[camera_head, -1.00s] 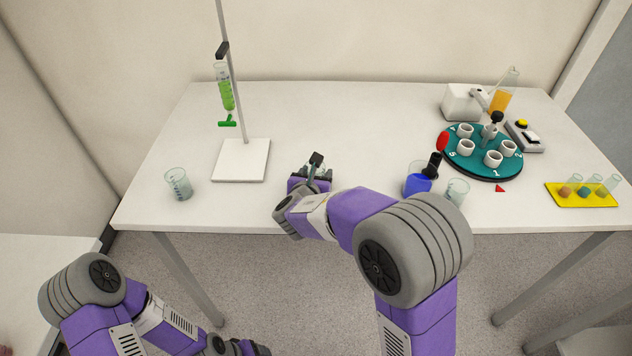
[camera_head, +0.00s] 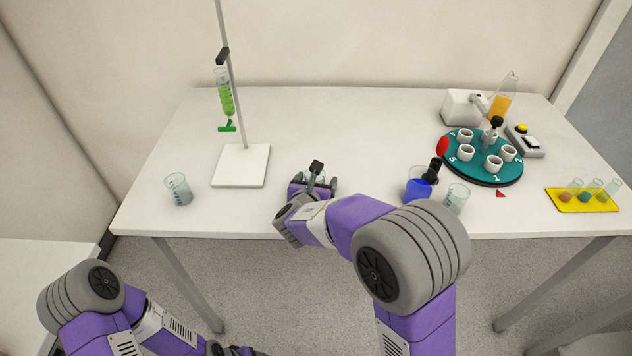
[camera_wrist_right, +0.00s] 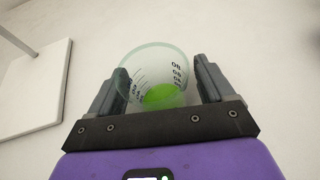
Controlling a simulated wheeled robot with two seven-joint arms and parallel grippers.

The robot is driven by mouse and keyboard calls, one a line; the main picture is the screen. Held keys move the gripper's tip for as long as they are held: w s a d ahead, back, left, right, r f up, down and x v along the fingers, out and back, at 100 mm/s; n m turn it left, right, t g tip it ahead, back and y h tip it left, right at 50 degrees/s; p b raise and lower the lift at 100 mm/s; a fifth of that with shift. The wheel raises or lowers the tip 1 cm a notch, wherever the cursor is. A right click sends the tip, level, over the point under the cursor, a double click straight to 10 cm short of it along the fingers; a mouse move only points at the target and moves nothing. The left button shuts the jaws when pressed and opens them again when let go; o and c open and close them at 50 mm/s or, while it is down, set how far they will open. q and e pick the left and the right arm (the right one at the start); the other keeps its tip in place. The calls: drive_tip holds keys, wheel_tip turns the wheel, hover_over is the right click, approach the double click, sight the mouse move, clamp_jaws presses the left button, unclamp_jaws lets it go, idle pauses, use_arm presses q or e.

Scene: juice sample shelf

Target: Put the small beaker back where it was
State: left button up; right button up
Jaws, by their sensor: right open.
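The small beaker (camera_wrist_right: 152,70), clear with printed marks and some green liquid, is between the fingers of my right gripper (camera_wrist_right: 160,68) in the right wrist view. The fingers are open, one on each side of it. I cannot tell whether either finger touches the glass. In the head view, my right gripper (camera_head: 314,184) is low at the table's front middle, and my wrist partly hides the beaker. My left arm is at the bottom left, below the table edge, and its gripper's jaws are not clearly visible.
A stand with a white base (camera_head: 241,166) holds a green-filled burette (camera_head: 226,98). A blue-filled beaker (camera_head: 416,188) and a clear beaker (camera_head: 456,197) stand right of my gripper. A teal carousel (camera_head: 463,167) and yellow rack (camera_head: 582,203) are farther right.

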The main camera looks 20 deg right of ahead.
drive_tip(key=p+v, duration=0.3)
drive_tip(key=v, duration=0.8)
drive_tip(key=shift+a, duration=0.1)
drive_tip(key=shift+s+a+r, duration=0.2)
drive_tip(key=shift+s, duration=0.25)
